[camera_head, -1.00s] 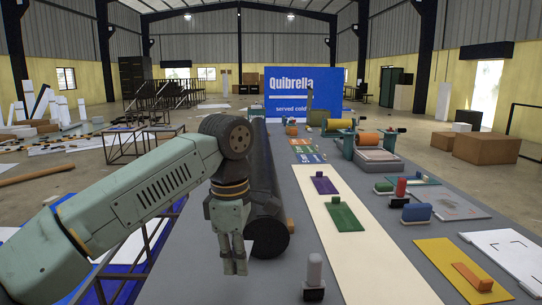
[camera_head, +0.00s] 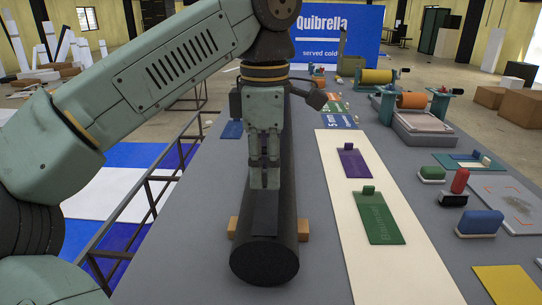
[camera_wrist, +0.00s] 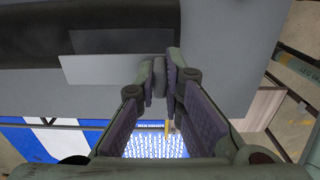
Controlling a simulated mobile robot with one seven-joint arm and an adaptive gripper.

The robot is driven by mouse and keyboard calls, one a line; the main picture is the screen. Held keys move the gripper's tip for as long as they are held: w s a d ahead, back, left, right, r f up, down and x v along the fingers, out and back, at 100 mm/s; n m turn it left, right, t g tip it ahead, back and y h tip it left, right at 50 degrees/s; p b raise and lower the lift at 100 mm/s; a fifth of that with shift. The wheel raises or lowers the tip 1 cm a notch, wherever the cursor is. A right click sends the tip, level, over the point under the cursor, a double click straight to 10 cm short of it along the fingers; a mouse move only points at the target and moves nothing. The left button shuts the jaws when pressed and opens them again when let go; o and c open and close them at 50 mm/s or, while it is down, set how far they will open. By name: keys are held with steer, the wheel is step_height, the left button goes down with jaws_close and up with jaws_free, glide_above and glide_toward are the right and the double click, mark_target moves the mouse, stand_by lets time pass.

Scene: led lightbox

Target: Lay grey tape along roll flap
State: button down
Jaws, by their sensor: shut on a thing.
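A long black roll (camera_head: 266,262) lies lengthwise on the grey table, its round end facing me. My gripper (camera_head: 264,185) points down over the roll's upper side. In the wrist view, its fingertips (camera_wrist: 160,68) are close together at a thin light grey strip (camera_wrist: 100,69), which looks like the grey tape. The strip runs beside the black roll (camera_wrist: 35,38). A darker grey rectangle (camera_wrist: 120,42) shows on the roll and may be the flap. In the head view a dark strip (camera_head: 265,218) shows below the fingers. Whether the tape touches the roll I cannot tell.
Brown blocks (camera_head: 304,228) flank the roll's near end. A cream strip (camera_head: 345,215) with purple (camera_head: 352,162) and green (camera_head: 380,222) handled plates lies to the right. A blue item (camera_head: 232,130) is on the left edge, by a dark metal rail (camera_head: 150,190).

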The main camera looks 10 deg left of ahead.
mark_target(266, 228)
steer(key=shift+s+r, duration=0.1)
steer(key=shift+s, duration=0.15)
steer(key=shift+w, duration=0.1)
steer(key=shift+f+b, duration=2.5)
steer(key=shift+f, duration=1.75)
steer(key=shift+f, duration=0.3)
steer(key=c, duration=1.6)
jaws_free()
steer(key=shift+c, duration=0.2)
